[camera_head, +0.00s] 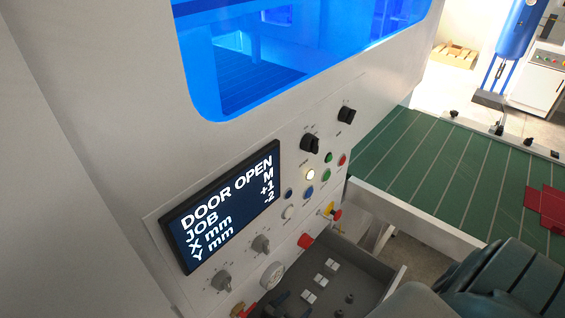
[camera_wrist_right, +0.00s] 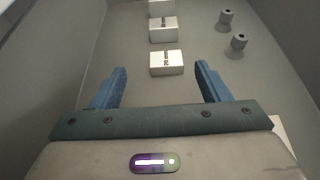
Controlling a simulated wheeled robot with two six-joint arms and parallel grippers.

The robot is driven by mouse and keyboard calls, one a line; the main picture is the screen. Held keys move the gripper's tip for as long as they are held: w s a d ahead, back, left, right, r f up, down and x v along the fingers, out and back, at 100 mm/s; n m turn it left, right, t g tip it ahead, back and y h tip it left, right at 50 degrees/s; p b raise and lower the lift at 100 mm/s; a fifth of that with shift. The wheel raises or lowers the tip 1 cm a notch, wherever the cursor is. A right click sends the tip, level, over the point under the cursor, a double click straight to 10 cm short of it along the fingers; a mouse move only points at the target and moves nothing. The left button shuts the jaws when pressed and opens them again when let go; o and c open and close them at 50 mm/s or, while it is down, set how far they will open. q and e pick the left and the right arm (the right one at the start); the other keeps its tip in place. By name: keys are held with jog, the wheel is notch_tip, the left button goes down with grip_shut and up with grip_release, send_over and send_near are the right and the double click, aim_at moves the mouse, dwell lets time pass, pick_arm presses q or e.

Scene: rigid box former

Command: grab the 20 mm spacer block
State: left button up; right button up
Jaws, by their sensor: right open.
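The 20 mm spacer block (camera_wrist_right: 166,63) is a small white block with dark lettering, the nearest of a row of white blocks in the right wrist view. It lies on the grey tray floor, just ahead of my right gripper (camera_wrist_right: 162,80). The gripper's two blue fingers are apart, with nothing between them. The block is roughly in line with the gap, beyond the fingertips. In the head view the white blocks (camera_head: 320,279) show small in the tray, their labels too small to read. My left gripper is not in view.
The grey tray (camera_head: 372,268) has raised walls. Two dark pegs (camera_wrist_right: 239,41) stand to the right of the blocks in the wrist view. A control panel with a screen (camera_head: 225,208), knobs and buttons rises beside the tray. A green slatted table (camera_head: 420,160) lies beyond.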

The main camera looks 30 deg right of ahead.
aim_at(310, 295)
jog(key=shift+x, duration=0.8)
jog(key=x, duration=0.5)
jog(key=shift+s+d+f, duration=0.25)
jog(key=shift+d+f, duration=0.1)
jog(key=c, duration=1.1)
jog(key=shift+r, duration=0.15)
